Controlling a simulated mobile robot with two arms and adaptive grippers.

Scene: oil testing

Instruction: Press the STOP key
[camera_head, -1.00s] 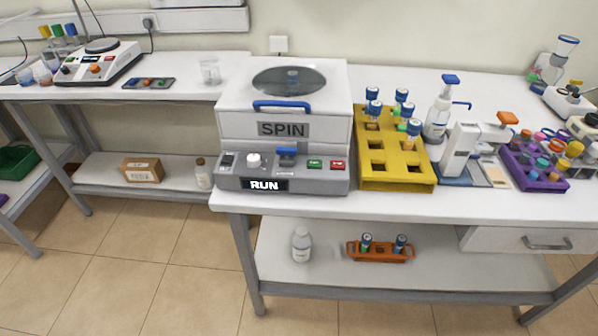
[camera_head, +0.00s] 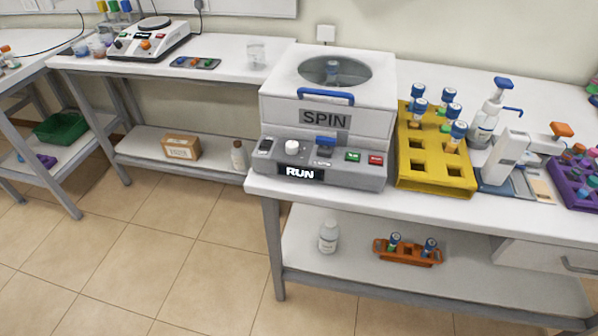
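The centrifuge (camera_head: 325,120), a white and grey box labelled SPIN, stands on the table in the middle of the view. Its lid is down, with a blue handle (camera_head: 326,96) and a round window (camera_head: 334,71). Its sloped front panel carries a white knob (camera_head: 292,147), a blue latch or switch (camera_head: 325,141), a green key (camera_head: 353,157) and a red key (camera_head: 376,160); the lettering on the keys is too small to read. The display (camera_head: 300,174) reads RUN. Neither of my grippers is in view.
A yellow rack (camera_head: 443,183) with several blue-capped tubes stands close to the right of the centrifuge. Beyond it are a pump bottle (camera_head: 489,112) and a purple rack (camera_head: 575,192). A hot plate (camera_head: 150,41) stands on the left bench. The floor (camera_head: 170,270) in front is clear.

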